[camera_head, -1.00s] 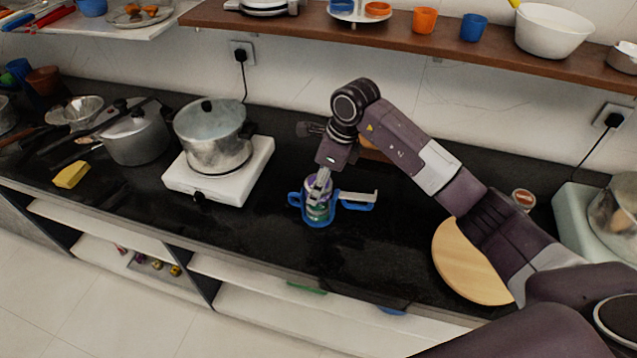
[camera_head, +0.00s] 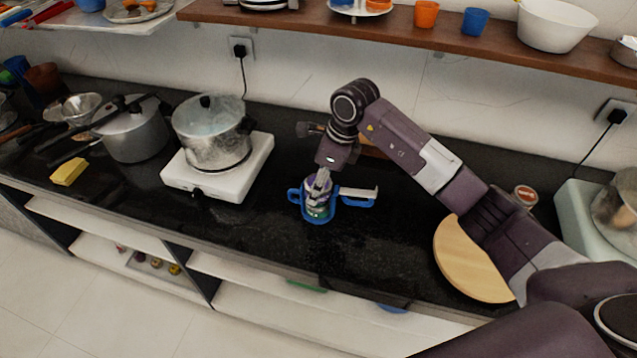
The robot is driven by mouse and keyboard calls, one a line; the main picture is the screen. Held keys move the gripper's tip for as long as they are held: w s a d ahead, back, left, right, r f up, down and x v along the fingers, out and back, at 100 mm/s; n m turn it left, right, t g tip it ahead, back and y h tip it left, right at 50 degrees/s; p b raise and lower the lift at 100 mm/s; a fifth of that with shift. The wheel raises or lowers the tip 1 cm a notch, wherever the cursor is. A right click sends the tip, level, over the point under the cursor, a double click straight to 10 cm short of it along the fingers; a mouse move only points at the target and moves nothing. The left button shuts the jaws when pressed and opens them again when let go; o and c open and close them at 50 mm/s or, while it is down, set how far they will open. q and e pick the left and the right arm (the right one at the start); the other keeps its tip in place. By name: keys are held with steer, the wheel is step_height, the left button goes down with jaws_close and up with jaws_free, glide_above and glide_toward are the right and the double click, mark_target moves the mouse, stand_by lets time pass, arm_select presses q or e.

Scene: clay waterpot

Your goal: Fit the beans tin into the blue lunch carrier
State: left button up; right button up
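The blue lunch carrier (camera_head: 293,196) stands on the black counter in the middle of the head view, with handle-like parts out to both sides. The tin (camera_head: 318,209), with a green and purple label, is inside the carrier's frame and looks upright. My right gripper (camera_head: 320,186) points down at the tin's top, and its fingers are at the tin. The fingers are small and partly overlap the tin, so I cannot tell whether they grip it. My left gripper is not in view.
A white hotplate (camera_head: 178,181) with a large pot (camera_head: 208,145) stands left of the carrier. A round wooden board (camera_head: 470,270) lies to the right under my arm. The counter (camera_head: 370,255) in front of the carrier is clear.

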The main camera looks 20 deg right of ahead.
steer(key=shift+f, duration=0.25)
stand_by(0.4)
steer(key=shift+f+b, duration=0.7)
steer(key=shift+b, duration=0.1)
steer(key=o, duration=1.7)
steer(key=shift+o, duration=0.2)
steer(key=shift+r, duration=0.1)
steer(key=shift+r+p, duration=3.05)
steer(key=shift+r, duration=2.25)
